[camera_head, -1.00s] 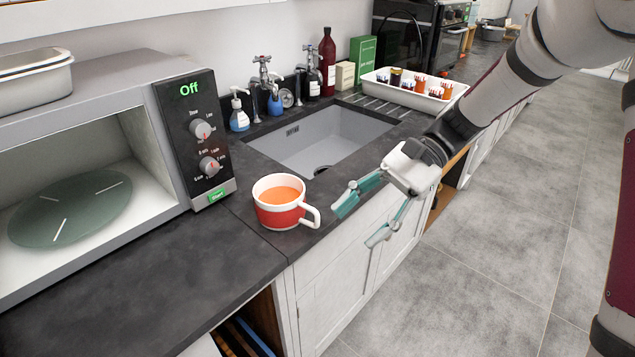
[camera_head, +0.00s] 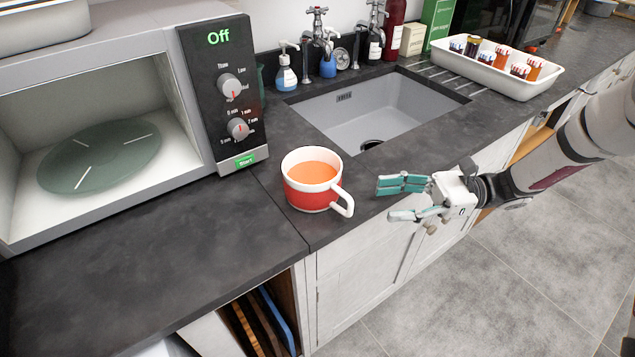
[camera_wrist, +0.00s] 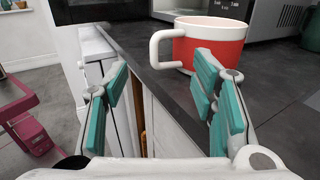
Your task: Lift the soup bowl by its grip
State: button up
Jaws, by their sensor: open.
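The soup bowl (camera_head: 309,190) is a red and white cup-shaped bowl holding orange soup. It stands upright on the dark worktop near its front edge, beside the microwave. Its white grip (camera_head: 344,201), a loop handle, points toward the front right, toward my gripper. My gripper (camera_head: 392,200) is open and empty, to the right of the grip and apart from it. In the wrist view the bowl (camera_wrist: 212,46) is ahead, with its grip (camera_wrist: 160,50) beyond and between the two teal fingers of my gripper (camera_wrist: 158,88).
An open microwave (camera_head: 215,90) reading Off stands left of the bowl. A sink (camera_head: 375,110) lies behind it. A white tray (camera_head: 485,72) with several small jars stands at the back right. The worktop (camera_head: 150,255) in front of the microwave is clear.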

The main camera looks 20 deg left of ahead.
aim_at(321, 187)
jog(key=x, duration=0.5)
jog(key=p+x, duration=0.1)
jog(key=x, duration=0.1)
jog(key=shift+a+f, duration=0.2)
jog(key=shift+f, duration=0.1)
jog(key=shift+w, duration=0.1)
